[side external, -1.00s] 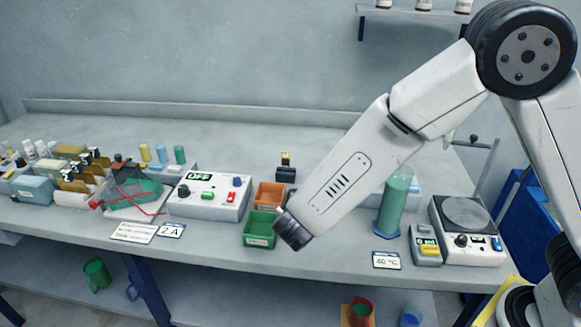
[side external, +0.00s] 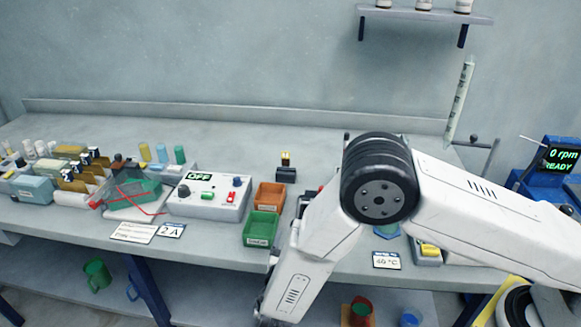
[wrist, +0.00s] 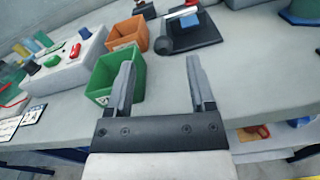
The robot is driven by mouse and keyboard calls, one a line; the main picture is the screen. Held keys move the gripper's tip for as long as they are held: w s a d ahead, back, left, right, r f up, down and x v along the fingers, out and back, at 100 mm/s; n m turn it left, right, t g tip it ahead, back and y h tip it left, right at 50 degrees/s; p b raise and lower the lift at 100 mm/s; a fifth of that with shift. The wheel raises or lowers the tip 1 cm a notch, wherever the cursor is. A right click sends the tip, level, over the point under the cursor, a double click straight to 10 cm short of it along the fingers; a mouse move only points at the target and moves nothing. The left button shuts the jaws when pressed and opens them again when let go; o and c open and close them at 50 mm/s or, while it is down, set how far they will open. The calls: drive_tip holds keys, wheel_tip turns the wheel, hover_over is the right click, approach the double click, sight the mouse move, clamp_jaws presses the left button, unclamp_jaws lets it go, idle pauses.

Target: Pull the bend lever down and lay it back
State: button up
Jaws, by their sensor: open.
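My gripper (wrist: 160,68) is open and empty in the wrist view, its two grey fingers wide apart over the bench's front part. Beyond the fingertips is a dark bending fixture with a black base plate (wrist: 205,38). A dark round knob (wrist: 164,45) lies low at its left front corner. It looks like the end of the bend lever, but the lever's full length and angle are unclear. A blue piece (wrist: 189,19) sits on the fixture. The gripper touches none of these. In the side external view my arm hides most of the fixture, and my fingers cannot be made out.
A green bin (side external: 261,229) and an orange bin (side external: 269,196) stand left of my arm, close to my left finger in the wrist view. The power supply (side external: 208,198) reading OFF is farther left. A 40 °C card (side external: 387,260) lies right. Bare bench lies between gripper and fixture.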

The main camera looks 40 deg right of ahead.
drive_tip(key=shift+f, duration=0.6)
drive_tip(key=shift+d, duration=0.1)
drive_tip(key=shift+x, duration=3.85)
clamp_jaws()
